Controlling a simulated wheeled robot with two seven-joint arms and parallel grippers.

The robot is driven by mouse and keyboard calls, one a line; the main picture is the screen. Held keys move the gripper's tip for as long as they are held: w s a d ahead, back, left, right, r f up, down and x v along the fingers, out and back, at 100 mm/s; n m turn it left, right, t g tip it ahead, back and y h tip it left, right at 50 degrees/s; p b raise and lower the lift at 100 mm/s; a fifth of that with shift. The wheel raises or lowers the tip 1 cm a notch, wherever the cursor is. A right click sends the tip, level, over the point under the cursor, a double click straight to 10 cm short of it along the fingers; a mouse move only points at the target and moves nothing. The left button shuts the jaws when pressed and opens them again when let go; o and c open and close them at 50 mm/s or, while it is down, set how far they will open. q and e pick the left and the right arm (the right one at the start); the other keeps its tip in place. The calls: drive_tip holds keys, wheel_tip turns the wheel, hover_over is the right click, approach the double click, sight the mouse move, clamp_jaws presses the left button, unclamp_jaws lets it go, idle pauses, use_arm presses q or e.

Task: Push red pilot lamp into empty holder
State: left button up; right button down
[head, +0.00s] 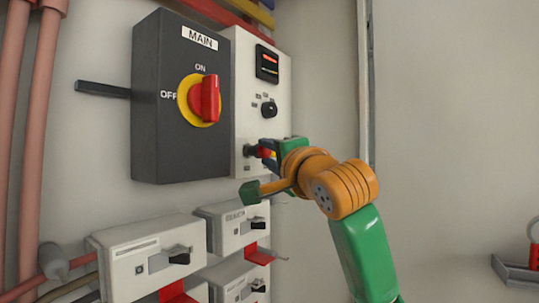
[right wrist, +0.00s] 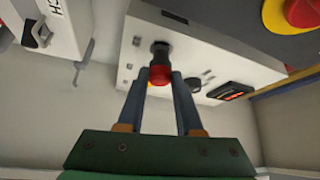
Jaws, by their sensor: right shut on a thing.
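The red pilot lamp (head: 263,152) is at the lower part of the white control panel, and it also shows in the right wrist view (right wrist: 160,74). My right gripper (right wrist: 162,80) is shut on the lamp, with one blue-grey finger on each side. The lamp's red end is in line with the dark round holder (right wrist: 160,50) on the panel face, right up at it. The holder also shows in the head view (head: 250,150), just left of the lamp. I cannot tell how deep the lamp sits in it. My left gripper is not in view.
A dark MAIN switch box (head: 160,130) with a red and yellow knob (head: 204,98) adjoins the panel on the left. A black selector knob (head: 269,109) and a lit display (head: 267,63) are above the lamp. White breaker boxes (head: 150,255) are below.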

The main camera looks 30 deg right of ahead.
sight(256, 153)
drive_tip(key=shift+w+a, duration=0.25)
drive_tip(key=shift+w, duration=0.35)
drive_tip(key=shift+w+a, duration=0.2)
drive_tip(key=shift+w, duration=0.35)
drive_tip(key=shift+r, duration=0.1)
drive_tip(key=c, duration=0.7)
unclamp_jaws()
drive_tip(key=shift+w, duration=0.1)
drive_tip(key=shift+o, duration=1.1)
drive_tip(key=shift+w+a, duration=0.15)
drive_tip(key=shift+w, duration=0.05)
